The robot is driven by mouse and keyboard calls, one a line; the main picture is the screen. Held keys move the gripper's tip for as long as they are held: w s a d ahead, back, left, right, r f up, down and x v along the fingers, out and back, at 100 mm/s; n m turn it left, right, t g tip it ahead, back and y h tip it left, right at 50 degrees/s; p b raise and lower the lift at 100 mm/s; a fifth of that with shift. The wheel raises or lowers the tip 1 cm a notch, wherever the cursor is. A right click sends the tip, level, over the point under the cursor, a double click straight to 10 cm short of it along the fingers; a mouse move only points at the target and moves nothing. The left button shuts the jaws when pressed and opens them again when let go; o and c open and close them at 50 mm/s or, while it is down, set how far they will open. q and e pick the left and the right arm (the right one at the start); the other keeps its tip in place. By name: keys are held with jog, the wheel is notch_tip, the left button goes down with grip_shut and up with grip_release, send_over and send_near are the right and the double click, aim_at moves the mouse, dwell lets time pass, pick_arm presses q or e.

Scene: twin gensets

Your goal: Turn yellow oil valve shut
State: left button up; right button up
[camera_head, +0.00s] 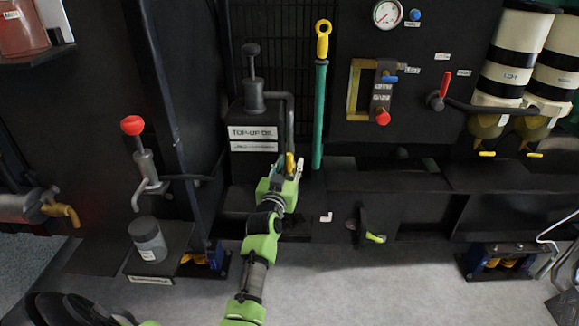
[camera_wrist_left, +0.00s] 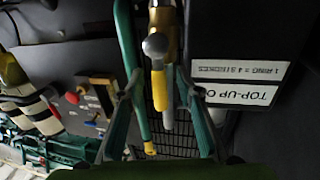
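The yellow oil valve handle (camera_head: 290,163) shows in the head view at the lower end of the dark pipe beside the top-up oil tank (camera_head: 254,118). In the left wrist view, which is upside down, the yellow handle (camera_wrist_left: 158,92) runs along the middle of the picture below a round grey knob (camera_wrist_left: 155,44) and brass body (camera_wrist_left: 164,17). My left gripper (camera_head: 284,172) is at the valve. Its two fingers, seen in the wrist view (camera_wrist_left: 160,105), are apart on either side of the handle, with gaps visible. The right gripper is not in view.
A green rod with a yellow ring top (camera_head: 320,110) stands close right of my left gripper. A red-knobbed pump (camera_head: 145,160) and grey jar (camera_head: 147,240) are at left. A valve with a yellow-green lever (camera_head: 375,238) sits low at right. Grey floor is clear in front.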

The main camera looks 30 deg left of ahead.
pick_arm(q)
jog(key=shift+w, duration=0.1)
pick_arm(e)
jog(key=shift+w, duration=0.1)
pick_arm(q)
grip_shut()
jog(key=shift+a, duration=0.1)
jog(key=s+a+f+n+y+b, duration=0.1)
jog(key=a+f+n+y+b, duration=0.1)
jog(key=n, duration=0.8)
jog(key=s+a+f+n+y+b, duration=0.1)
jog(key=a+f+n+y+b, duration=0.1)
jog(key=n, duration=0.8)
jog(key=shift+s+f+n+y, duration=0.3)
jog(key=shift+f, duration=0.25)
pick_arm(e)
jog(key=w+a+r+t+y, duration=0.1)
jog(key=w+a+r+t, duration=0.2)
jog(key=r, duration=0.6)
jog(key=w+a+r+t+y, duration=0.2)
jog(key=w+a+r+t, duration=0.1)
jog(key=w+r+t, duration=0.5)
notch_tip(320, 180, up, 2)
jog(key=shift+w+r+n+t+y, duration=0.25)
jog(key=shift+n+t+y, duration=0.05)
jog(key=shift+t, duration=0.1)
